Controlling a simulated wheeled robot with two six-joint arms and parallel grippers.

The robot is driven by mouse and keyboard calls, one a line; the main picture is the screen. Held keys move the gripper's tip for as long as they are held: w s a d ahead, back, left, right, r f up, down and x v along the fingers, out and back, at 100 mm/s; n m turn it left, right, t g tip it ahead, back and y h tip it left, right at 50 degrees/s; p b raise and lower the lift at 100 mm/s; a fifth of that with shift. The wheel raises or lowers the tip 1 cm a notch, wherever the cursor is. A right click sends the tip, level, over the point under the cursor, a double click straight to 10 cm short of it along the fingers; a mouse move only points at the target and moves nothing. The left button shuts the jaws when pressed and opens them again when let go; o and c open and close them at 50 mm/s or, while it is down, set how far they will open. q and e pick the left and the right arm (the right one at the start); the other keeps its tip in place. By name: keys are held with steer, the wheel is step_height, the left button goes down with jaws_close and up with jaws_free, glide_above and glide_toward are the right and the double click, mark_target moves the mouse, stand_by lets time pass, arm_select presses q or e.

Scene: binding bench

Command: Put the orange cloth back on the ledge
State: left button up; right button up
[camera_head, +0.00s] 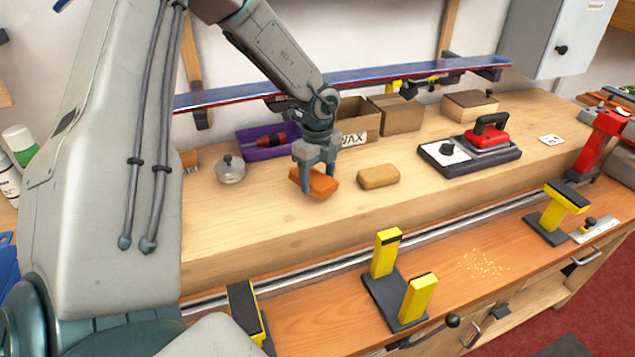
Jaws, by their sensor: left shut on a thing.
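The orange cloth (322,186) is a small folded block in the head view, on or just above the wooden ledge (240,240). My left gripper (318,182) points down over it, with its fingers shut on the cloth. I cannot tell whether the cloth touches the ledge. My right gripper is not in view.
A tan block (378,177) lies just right of the cloth. A metal tin (230,170) and a purple tray (262,148) stand to the left and behind. A red iron (487,135) on a dark base is at right. Yellow clamps (386,252) stand on the lower bench.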

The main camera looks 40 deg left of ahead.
mark_target(318, 180)
arm_select(q)
step_height(318, 180, down, 3)
steer(key=shift+r+p, duration=0.1)
steer(key=shift+p, duration=0.6)
steer(key=shift+f, duration=0.4)
steer(key=shift+f+b, duration=0.1)
steer(key=shift+b, duration=0.3)
steer(key=o, duration=0.9)
steer(key=shift+o, duration=0.2)
